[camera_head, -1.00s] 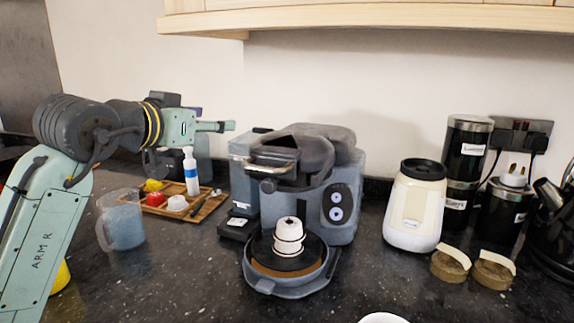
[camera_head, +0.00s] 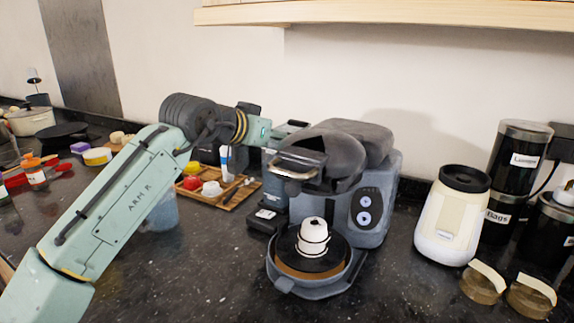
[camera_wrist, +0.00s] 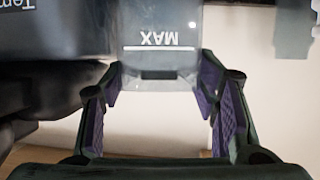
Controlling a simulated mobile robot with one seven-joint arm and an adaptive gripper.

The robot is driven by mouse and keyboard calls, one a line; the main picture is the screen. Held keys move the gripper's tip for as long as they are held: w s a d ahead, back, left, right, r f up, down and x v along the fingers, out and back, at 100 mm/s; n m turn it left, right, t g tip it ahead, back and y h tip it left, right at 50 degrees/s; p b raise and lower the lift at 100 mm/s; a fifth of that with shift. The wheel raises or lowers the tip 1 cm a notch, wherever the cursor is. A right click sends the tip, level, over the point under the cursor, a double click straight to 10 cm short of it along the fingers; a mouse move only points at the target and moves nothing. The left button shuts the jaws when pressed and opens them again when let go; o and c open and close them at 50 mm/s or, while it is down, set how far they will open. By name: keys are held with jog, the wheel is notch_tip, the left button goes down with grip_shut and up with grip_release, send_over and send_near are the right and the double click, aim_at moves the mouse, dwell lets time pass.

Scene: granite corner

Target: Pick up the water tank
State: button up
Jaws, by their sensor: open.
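The water tank (camera_head: 275,185) is a bluish, see-through box on the left side of the grey coffee machine (camera_head: 372,215). In the wrist view the tank (camera_wrist: 158,22) fills the top, with an upside-down "MAX" mark and line. My gripper (camera_wrist: 160,82) is open, with its purple-padded fingers on either side of the tank's narrower part. I cannot tell whether either finger touches it. In the head view my gripper (camera_head: 277,142) is at the tank's upper left, its fingertips partly hidden by the machine and the tank.
A wooden tray (camera_head: 225,195) with small items and a white bottle stands left of the machine. A measuring jug (camera_head: 163,212) is partly behind my arm. A cream grinder (camera_head: 452,220) and black canisters (camera_head: 513,180) stand at right. A wooden shelf (camera_head: 400,16) overhangs above.

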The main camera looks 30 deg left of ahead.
jog(key=x, duration=0.2)
jog(key=shift+w, duration=0.35)
jog(key=shift+c, duration=0.4)
grip_shut()
jog(key=shift+r, duration=0.1)
